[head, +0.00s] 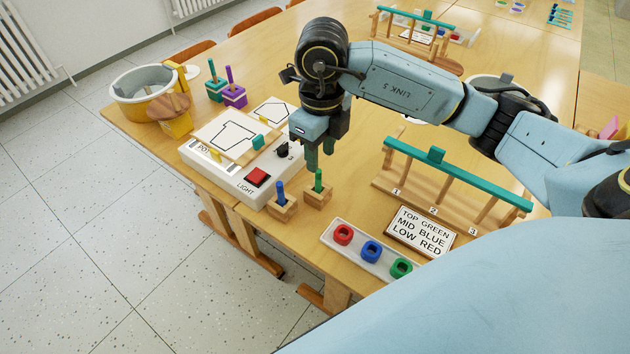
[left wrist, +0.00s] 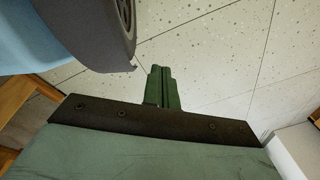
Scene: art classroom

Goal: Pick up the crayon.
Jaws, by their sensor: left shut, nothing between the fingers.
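A green crayon (head: 318,180) stands upright in a small wooden block (head: 317,197) near the table's front edge. A blue crayon (head: 281,191) stands in a matching block (head: 282,208) to its left. My right gripper (head: 320,158) points down above and slightly behind the green crayon, apart from it. Its two green fingers look parted, with nothing seen between them. My left gripper shows only in the left wrist view (left wrist: 162,88), with its green fingers together and empty, over the speckled floor.
A light box (head: 225,182) with a red button stands left of the blocks. A white tray (head: 337,248) with coloured rings, a sign (head: 421,231) and a wooden rack with a teal bar (head: 455,176) stand to the right. A yellow bucket (head: 141,107) is at far left.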

